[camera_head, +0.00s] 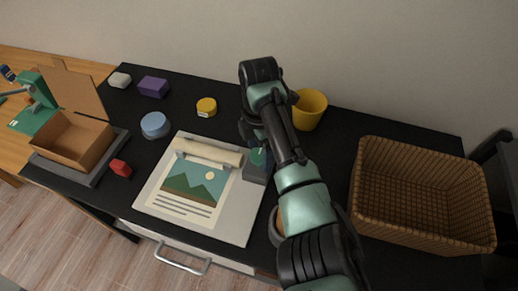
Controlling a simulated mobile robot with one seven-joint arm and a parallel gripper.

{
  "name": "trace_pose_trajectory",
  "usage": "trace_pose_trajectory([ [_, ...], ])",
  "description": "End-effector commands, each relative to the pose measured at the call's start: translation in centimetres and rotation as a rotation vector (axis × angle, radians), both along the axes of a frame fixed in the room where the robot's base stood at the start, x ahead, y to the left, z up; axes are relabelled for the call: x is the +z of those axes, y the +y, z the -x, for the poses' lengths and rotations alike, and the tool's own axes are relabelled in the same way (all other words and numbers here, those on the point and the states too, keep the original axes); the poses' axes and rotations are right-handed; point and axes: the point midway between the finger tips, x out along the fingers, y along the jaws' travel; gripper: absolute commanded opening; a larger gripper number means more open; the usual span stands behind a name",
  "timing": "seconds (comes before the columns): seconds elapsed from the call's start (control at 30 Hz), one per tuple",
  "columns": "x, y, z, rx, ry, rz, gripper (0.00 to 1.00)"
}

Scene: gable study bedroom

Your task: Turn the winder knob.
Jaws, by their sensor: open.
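A white board (232,213) lies on the black table with a landscape poster (190,185) on it. A cream paper roll (208,152) spans the poster's top edge. A grey block (256,174) stands at the roll's right end. A green round part (258,156) shows at the block's top and looks like the winder knob, though my arm partly covers it. My gripper (249,132) points down just behind and above the block. It is open, and its fingers are mostly hidden by my arm. I cannot tell whether it touches the knob.
A yellow cup (309,110) stands close right of my arm. A wicker basket (365,190) fills the right side. A round object (276,228) is partly hidden beneath my arm.

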Motion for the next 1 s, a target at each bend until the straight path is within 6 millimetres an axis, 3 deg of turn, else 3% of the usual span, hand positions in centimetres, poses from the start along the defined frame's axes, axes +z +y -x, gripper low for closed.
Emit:
trace_pose_trajectory([
  [0.07,0.02,0.01,0.0,0.0,0.0,0.0,0.77],
  [0.5,0.06,0.0,0.01,0.0,0.001,0.0,0.01],
  [0.77,0.15,0.04,0.05,-0.028,0.003,-0.001,0.01],
  [1.0,0.35,0.08,0.05,-0.153,0.004,-0.001,0.01],
])
